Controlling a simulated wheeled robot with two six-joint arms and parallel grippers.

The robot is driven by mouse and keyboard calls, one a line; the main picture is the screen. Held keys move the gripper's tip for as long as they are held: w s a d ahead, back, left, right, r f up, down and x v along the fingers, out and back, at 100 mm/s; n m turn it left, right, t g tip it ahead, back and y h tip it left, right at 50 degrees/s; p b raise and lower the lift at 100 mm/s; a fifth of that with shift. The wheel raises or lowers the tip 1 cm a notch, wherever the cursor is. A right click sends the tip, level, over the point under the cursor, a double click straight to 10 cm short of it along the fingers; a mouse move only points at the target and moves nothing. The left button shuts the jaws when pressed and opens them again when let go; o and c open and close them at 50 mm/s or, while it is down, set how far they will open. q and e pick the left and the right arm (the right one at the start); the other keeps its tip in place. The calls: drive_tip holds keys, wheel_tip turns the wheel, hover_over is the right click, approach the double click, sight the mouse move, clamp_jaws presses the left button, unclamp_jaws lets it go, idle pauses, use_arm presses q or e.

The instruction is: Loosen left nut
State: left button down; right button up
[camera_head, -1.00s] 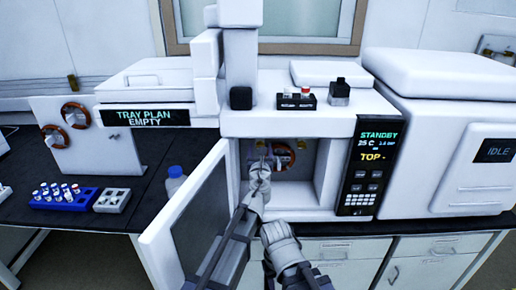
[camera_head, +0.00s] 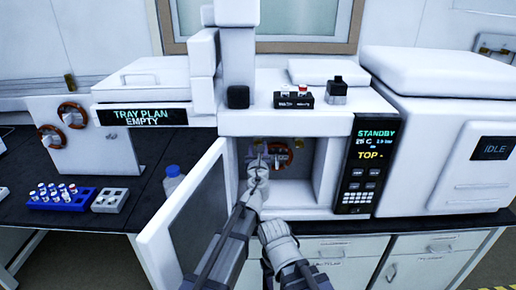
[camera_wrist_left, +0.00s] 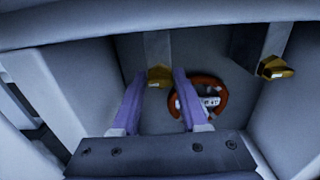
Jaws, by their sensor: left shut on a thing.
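The left nut (camera_wrist_left: 160,76) is a small gold block at the end of a grey strip on the back wall inside the open oven. My left gripper (camera_wrist_left: 157,92) has its two purple fingers on either side of it and is shut on it. In the head view my left gripper (camera_head: 262,160) reaches into the oven opening, and the nut is too small to make out. A second gold nut (camera_wrist_left: 276,68) hangs on the right in the wrist view, clear of the fingers.
An orange-red ring (camera_wrist_left: 209,101) sits just right of the fingers. The oven door (camera_head: 190,215) stands open on the left. A control panel (camera_head: 367,165) reads STANDBY. A blue vial rack (camera_head: 60,203) and a blue-capped bottle (camera_head: 174,182) stand on the left bench.

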use_arm(q)
drive_tip(key=shift+n, duration=0.3)
drive_tip(key=n, duration=1.7)
drive_tip(key=shift+a+f, duration=0.2)
drive_tip(key=shift+n, duration=0.3)
idle(0.3)
drive_tip(key=shift+c, duration=2.4)
unclamp_jaws()
drive_tip(key=shift+s, duration=0.15)
